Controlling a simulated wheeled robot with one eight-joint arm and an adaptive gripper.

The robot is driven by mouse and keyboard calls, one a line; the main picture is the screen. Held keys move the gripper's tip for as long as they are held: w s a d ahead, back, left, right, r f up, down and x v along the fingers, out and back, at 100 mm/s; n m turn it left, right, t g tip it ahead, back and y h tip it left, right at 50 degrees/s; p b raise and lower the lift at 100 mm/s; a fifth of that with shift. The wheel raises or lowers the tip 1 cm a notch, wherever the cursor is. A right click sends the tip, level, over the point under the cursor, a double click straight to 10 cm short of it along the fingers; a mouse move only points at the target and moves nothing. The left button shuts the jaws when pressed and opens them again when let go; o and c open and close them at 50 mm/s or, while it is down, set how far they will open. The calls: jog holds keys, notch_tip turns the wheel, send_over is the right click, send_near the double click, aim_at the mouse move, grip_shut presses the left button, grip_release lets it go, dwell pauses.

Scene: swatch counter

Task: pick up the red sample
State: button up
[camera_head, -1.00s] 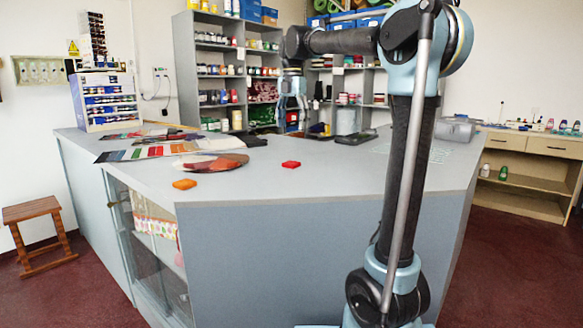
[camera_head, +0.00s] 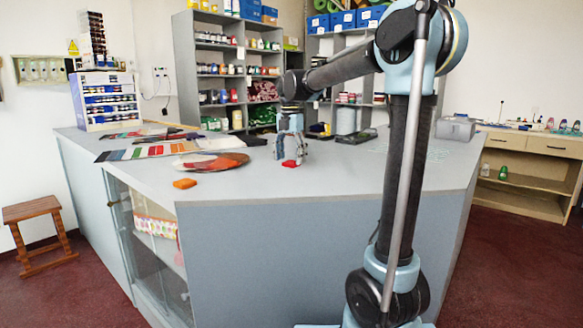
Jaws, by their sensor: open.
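The red sample (camera_head: 289,164) is a small red block lying flat on the grey counter (camera_head: 330,185), near its middle. My gripper (camera_head: 290,158) points down directly at the red sample, with its fingers low around or just beside it. The fingers are open and hide part of the sample. I cannot tell whether they touch it.
The counter's front right is clear.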

jog(key=shift+f, duration=0.65)
jog(key=c, duration=0.9)
jog(key=shift+o, duration=0.2)
